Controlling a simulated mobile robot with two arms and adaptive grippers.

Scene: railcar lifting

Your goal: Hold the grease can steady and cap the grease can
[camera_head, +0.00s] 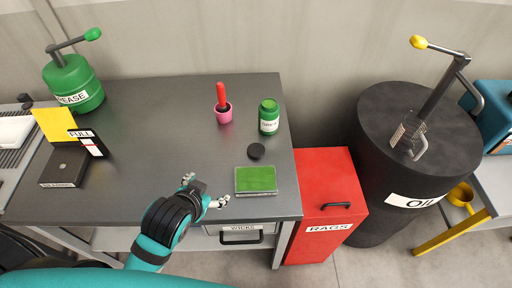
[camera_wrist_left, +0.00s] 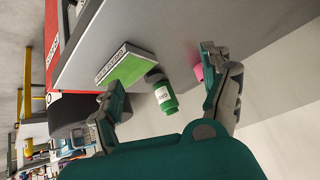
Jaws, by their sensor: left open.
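The small green can (camera_head: 270,117) with a white label stands upright near the back right of the grey table; its label is too small to read surely. Its top shows green, and a round black cap (camera_head: 257,151) lies on the table just in front of it. My left gripper (camera_head: 205,190) is open and empty over the table's front part, left of the green-topped box and apart from can and cap. The left wrist view shows the can (camera_wrist_left: 165,98) and cap (camera_wrist_left: 154,76) beyond the spread fingers (camera_wrist_left: 160,73). My right gripper is not in view.
A green-topped box (camera_head: 256,180) lies in front of the cap. A pink cup (camera_head: 223,113) with a red-handled tool stands left of the can. A large green GREASE pump can (camera_head: 75,85) stands at the back left. A red RAGS cabinet (camera_head: 325,200) and black OIL drum (camera_head: 385,130) stand right.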

